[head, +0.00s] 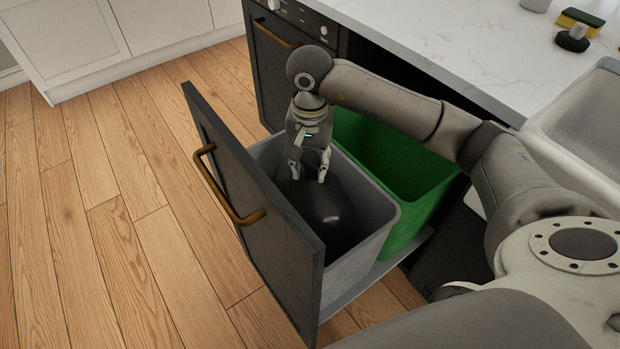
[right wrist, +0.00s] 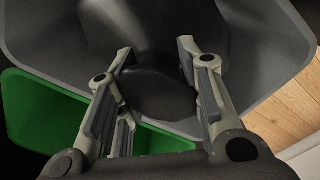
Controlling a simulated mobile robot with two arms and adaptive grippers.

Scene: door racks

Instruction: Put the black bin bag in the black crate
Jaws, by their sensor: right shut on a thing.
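The black bin bag (head: 333,212) sits inside a grey bin (head: 377,222) in the pulled-out drawer. It is round, shiny and dark. My right gripper (head: 309,178) reaches down into the grey bin and is shut on the top of the bag. In the right wrist view, the bag (right wrist: 160,95) shows between the two fingers of the right gripper (right wrist: 155,58). The bag's lower part is hidden in the bin. I cannot make out a black crate in either view. My left gripper is not in view.
A green bin (head: 405,160) stands beside the grey one. The drawer's dark front (head: 255,215) with a brass handle (head: 228,190) stands open. A white marble counter (head: 455,50) and sink (head: 580,125) lie to the right. The wooden floor (head: 110,200) at the left is clear.

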